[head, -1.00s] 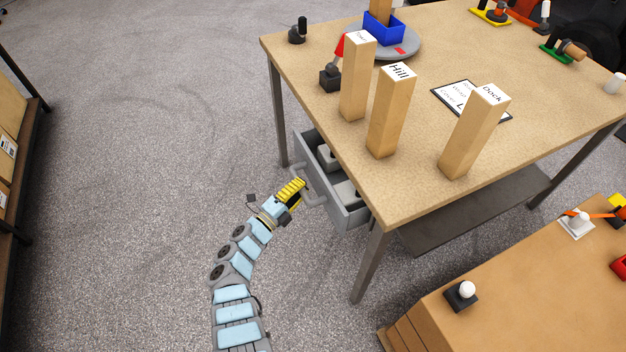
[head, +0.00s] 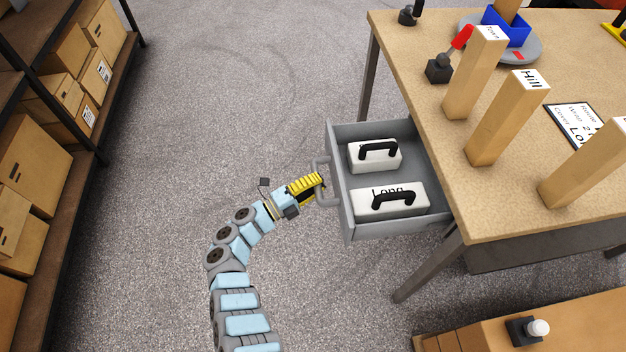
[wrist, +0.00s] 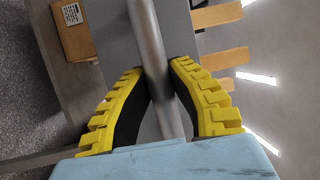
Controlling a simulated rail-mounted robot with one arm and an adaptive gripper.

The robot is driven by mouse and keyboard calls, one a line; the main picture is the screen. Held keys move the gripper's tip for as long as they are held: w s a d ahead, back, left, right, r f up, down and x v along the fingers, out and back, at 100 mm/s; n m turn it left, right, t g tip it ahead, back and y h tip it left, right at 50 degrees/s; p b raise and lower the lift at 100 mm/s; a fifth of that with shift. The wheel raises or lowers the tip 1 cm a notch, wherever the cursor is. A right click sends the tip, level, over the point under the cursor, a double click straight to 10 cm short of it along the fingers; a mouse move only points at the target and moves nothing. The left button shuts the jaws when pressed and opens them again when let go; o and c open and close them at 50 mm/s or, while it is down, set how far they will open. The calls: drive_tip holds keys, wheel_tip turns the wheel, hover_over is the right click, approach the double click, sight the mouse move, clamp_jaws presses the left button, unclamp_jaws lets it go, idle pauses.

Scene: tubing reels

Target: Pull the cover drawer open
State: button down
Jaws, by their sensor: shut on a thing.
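The grey cover drawer (head: 352,230) stands well out from under the wooden table in the head view. Two white covers with black handles lie in it: a smaller one (head: 362,163) at the back and a larger one marked "Long" (head: 375,207) nearer the front. My gripper (head: 318,184), with yellow fingers, is shut on the grey drawer handle (head: 327,198) at the drawer's left face. In the wrist view the handle bar (wrist: 150,45) runs between the two yellow fingers (wrist: 160,88).
The table (head: 480,215) carries several wooden posts, a red-tipped lever (head: 440,68) and a blue box on a round plate (head: 515,50). A shelf of cardboard boxes (head: 35,150) stands at the left. Open floor lies between shelf and drawer. A lower wooden surface (head: 470,325) is at bottom right.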

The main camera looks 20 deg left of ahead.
idle(0.3)
drive_tip(key=c, duration=0.9)
unclamp_jaws()
drive_tip(key=shift+s+a, duration=0.1)
drive_tip(key=v, duration=1.1)
drive_tip(key=shift+s+a+f, duration=0.1)
drive_tip(key=shift+s+a, duration=0.15)
drive_tip(key=shift+s, duration=0.05)
